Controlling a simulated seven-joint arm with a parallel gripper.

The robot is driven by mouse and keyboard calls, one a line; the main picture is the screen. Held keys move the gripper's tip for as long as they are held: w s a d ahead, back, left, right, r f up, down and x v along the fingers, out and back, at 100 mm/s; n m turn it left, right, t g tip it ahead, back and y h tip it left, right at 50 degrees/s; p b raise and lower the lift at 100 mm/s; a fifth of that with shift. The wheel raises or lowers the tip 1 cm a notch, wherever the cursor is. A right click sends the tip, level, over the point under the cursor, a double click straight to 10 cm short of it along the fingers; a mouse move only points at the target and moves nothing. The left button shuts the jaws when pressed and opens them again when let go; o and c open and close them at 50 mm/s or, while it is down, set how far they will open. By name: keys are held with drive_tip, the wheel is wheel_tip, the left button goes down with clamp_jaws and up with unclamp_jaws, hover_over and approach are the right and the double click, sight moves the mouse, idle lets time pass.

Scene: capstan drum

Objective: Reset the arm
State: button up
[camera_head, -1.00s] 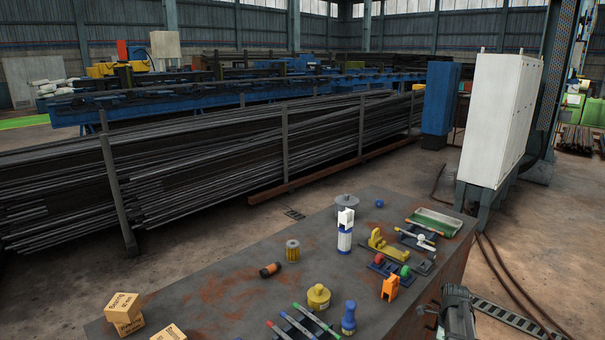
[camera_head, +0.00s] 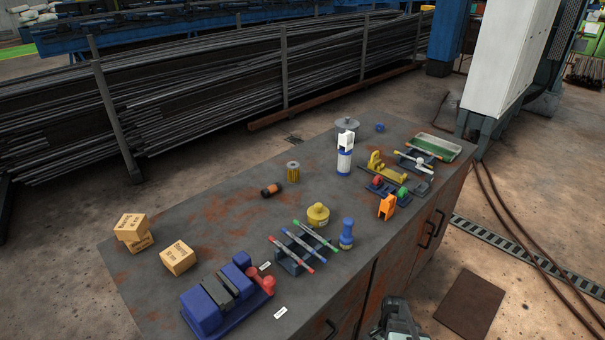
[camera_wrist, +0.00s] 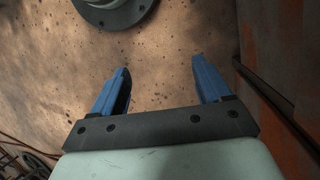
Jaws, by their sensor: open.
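My gripper (camera_wrist: 162,80) shows in the wrist view with its two blue fingers spread apart and nothing between them. Bare brown floor lies beyond the fingers. In the head view, part of my arm (camera_head: 398,318) shows at the bottom edge, beside the front of the workbench (camera_head: 215,215); the fingers are not visible there. On the bench, a blue device with a red handle (camera_head: 226,297) sits at the near left. A white-and-blue cylinder (camera_head: 345,160) stands upright toward the back.
Cardboard boxes (camera_head: 178,257) stand at the bench's left. A rack of pens (camera_head: 302,247), a yellow pot (camera_head: 318,214), a blue knobbed piece (camera_head: 347,233), an orange piece (camera_head: 387,206) and a green tray (camera_head: 434,147) are spread over it. Floor right of the bench is mostly clear.

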drive_tip(key=s+a+f+n, duration=0.2)
drive_tip(key=s+n, duration=0.1)
drive_tip(key=s, duration=0.3)
drive_tip(key=s+a+f+n+g, duration=0.1)
drive_tip(key=s+a+f+n, duration=0.1)
drive_tip(key=s, duration=0.5)
drive_tip(key=s+a+f+n+g+h, duration=0.1)
drive_tip(key=s+a+f+n, duration=0.1)
drive_tip(key=s+a+n, duration=0.2)
drive_tip(key=shift+s+n, duration=0.5)
drive_tip(key=shift+s, duration=0.65)
